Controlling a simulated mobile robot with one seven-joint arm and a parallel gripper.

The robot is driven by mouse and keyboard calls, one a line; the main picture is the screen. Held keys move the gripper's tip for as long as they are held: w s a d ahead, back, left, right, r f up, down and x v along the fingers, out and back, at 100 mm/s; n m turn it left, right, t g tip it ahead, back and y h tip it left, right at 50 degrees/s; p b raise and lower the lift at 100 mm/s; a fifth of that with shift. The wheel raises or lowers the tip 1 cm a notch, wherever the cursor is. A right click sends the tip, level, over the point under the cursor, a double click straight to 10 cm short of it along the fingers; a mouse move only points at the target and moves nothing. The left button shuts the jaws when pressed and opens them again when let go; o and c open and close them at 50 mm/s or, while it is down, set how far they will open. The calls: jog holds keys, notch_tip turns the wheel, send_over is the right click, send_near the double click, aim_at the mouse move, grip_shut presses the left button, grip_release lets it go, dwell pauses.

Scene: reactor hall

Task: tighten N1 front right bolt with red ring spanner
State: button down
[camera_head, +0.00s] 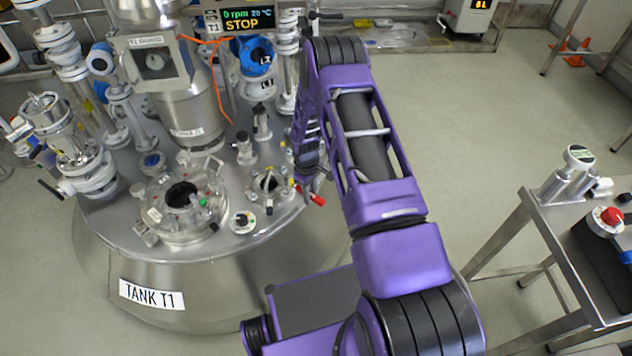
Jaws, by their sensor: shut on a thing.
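Tank T1 (205,270) has a steel lid with several nozzles. A small flanged nozzle (268,184) with bolts around it sits near the lid's right edge; I cannot read an N1 label on it. My gripper (303,182) is just right of this nozzle, low over the lid's edge, and largely hidden by my purple arm. It is shut on the red ring spanner, whose red handle (317,199) sticks out to the lower right. The spanner's ring end is too small and covered to tell whether it sits on a bolt.
Valves and the agitator column (190,110) rise behind. A steel table (535,215) with a red-knobbed device (606,220) stands at right. Floor between is clear.

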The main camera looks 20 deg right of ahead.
jog(key=a+m+b, duration=0.2)
jog(key=a+m, duration=1.1)
jog(key=m, duration=0.1)
jog(key=shift+w+m+y+b, duration=0.3)
jog(key=shift+y, duration=0.1)
jog(key=shift+r, duration=0.1)
